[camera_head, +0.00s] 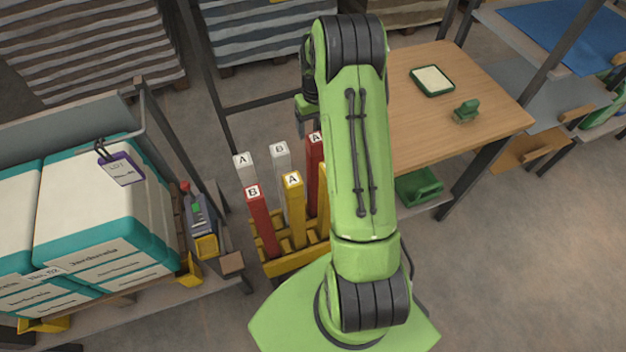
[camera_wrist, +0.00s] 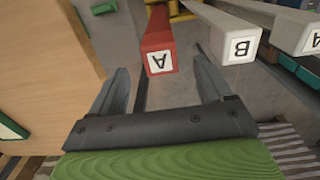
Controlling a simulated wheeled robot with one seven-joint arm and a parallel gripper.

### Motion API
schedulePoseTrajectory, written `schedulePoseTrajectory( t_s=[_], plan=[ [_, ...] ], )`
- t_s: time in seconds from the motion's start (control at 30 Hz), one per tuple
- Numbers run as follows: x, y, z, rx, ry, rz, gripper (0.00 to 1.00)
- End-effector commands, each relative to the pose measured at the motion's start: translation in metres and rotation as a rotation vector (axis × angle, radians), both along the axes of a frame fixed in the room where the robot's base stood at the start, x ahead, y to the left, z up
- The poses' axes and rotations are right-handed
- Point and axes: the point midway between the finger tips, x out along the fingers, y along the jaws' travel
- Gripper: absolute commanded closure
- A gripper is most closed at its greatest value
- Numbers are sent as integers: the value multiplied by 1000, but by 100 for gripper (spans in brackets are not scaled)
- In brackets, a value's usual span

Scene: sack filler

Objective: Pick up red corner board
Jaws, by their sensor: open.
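My gripper (camera_wrist: 160,66) is open and empty in the wrist view, its two dark fingers apart. A red corner board marked A (camera_wrist: 157,38) shows between the fingertips in the picture, with clear gaps on both sides. I cannot tell whether its top is level with the fingertips. In the head view this red A board (camera_head: 314,158) stands at the back of a yellow rack (camera_head: 290,262), partly hidden by my arm. A second red corner board, marked B (camera_head: 262,225), stands at the rack's front left.
White boards A (camera_head: 244,170) and B (camera_head: 280,160) and a yellow board A (camera_head: 294,210) stand close by in the rack. A wooden table (camera_head: 450,130) is at right, with a green crate (camera_head: 420,186) below. Stacked sacks (camera_head: 95,215) fill the left.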

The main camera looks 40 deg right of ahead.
Motion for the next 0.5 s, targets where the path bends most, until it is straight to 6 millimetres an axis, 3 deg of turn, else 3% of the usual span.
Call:
schedulePoseTrajectory(
  t_s=[0.1,0.27,0.5],
  plan=[
    [-1,0,-27,2,3,0,20],
    [-1,1,-44,3,2,1,20],
    [-3,1,-84,0,0,1,20]
  ],
)
